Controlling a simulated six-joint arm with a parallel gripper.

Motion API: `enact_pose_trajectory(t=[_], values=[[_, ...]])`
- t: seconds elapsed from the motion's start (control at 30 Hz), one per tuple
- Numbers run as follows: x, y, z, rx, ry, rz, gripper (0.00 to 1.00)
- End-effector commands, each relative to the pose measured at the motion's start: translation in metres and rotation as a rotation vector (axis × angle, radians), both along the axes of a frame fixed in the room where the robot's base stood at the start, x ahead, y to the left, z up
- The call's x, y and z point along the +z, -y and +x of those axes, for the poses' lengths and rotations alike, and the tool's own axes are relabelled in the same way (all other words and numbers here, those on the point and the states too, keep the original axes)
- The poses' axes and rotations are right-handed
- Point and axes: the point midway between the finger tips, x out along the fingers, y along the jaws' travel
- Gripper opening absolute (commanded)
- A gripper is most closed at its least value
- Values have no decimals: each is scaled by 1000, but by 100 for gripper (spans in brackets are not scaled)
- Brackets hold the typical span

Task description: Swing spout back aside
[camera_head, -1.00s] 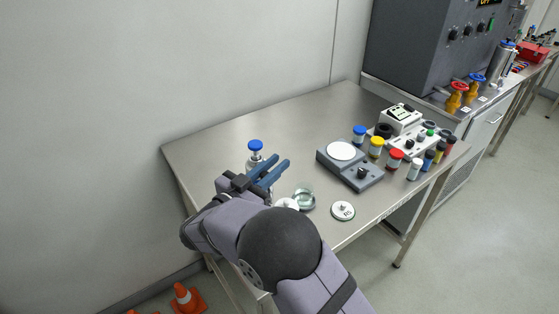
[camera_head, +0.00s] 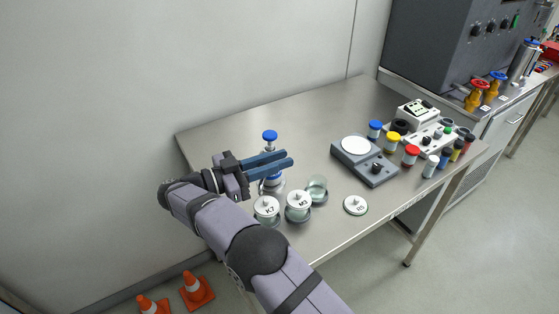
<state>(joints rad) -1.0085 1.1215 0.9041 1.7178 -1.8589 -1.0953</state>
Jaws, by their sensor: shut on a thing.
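The dispenser bottle (camera_head: 270,137) with the blue knob stands near the left end of the steel bench. My gripper (camera_head: 288,159) lies level across its upper part, with its two blue fingers pointing right. The fingers are close together and shut on the dispenser's spout, which they hide. Part of the bottle's lower body shows below the fingers. Two lidded glass jars, one marked K7 (camera_head: 266,209) and another jar (camera_head: 299,205), stand in front of it, with an open glass jar (camera_head: 317,188) just to the right.
A loose lid marked R5 (camera_head: 355,205) lies near the front edge. A scale (camera_head: 365,160) stands mid-bench, with several capped vials (camera_head: 411,155) and a white instrument (camera_head: 418,115) to the right. The back of the bench is clear. Orange cones (camera_head: 196,289) stand on the floor.

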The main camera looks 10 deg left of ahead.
Motion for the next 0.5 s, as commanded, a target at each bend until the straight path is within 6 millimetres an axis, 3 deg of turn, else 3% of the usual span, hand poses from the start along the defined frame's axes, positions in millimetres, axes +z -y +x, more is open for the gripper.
enact_pose_trajectory(t=[0.5], values=[[3, -1, -1, -33, 5, -2, 0]])
